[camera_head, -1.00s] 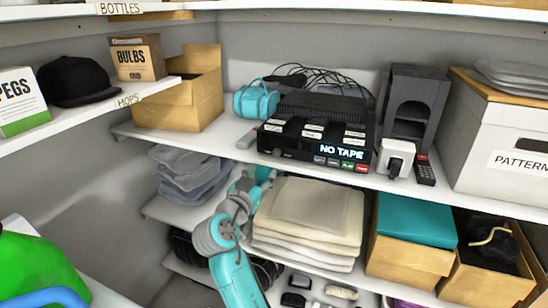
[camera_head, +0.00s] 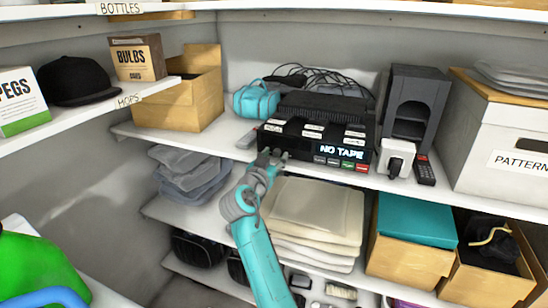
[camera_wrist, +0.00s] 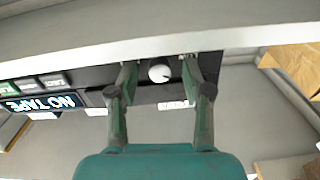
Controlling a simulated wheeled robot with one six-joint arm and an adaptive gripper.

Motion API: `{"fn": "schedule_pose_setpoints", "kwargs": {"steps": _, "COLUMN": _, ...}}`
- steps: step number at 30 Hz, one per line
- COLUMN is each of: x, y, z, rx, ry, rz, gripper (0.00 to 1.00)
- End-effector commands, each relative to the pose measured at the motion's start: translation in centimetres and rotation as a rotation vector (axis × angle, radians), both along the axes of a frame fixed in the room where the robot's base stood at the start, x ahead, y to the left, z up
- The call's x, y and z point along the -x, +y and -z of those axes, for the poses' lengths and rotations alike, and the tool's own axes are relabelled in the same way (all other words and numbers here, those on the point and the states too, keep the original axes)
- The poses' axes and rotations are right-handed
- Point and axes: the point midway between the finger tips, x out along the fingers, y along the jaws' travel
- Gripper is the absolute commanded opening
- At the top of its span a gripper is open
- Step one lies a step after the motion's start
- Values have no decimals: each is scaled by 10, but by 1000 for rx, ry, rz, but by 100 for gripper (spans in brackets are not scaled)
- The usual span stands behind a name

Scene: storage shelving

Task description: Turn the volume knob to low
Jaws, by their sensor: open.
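The black tape player (camera_head: 318,137) stands on the middle shelf, its lit display reading "NO TAPE". My gripper (camera_head: 272,154) is at the left end of its front panel in the head view. The player's round pale knob (camera_wrist: 160,73), with a dark pointer mark, shows in the upside-down wrist view. My gripper (camera_wrist: 160,67) is open, with one finger on each side of the knob. Gaps show between the knob and both fingers. In the head view my gripper hides the knob. No label by the knob is readable.
The white shelf edge (camera_wrist: 120,48) runs close to my fingertips in the wrist view. A teal bag (camera_head: 256,101) and a cardboard box (camera_head: 180,108) stand left of the player. A white plug-like device (camera_head: 396,158) stands to its right. Folded cloths (camera_head: 310,215) lie below.

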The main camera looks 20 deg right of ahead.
Motion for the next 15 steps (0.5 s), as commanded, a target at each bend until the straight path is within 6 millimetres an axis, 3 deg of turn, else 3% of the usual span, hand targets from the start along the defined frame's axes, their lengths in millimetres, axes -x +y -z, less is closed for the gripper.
{"fn": "schedule_pose_setpoints", "kwargs": {"steps": 1, "x": 0, "y": 0, "z": 0, "rx": 0, "ry": 0, "rz": 0, "gripper": 45}}
{"fn": "schedule_pose_setpoints", "kwargs": {"steps": 6, "x": 0, "y": 0, "z": 0, "rx": 0, "ry": 0, "rz": 0, "gripper": 2}}
{"fn": "schedule_pose_setpoints", "kwargs": {"steps": 15, "x": 0, "y": 0, "z": 0, "rx": 49, "ry": 35, "rz": 0, "gripper": 0}}
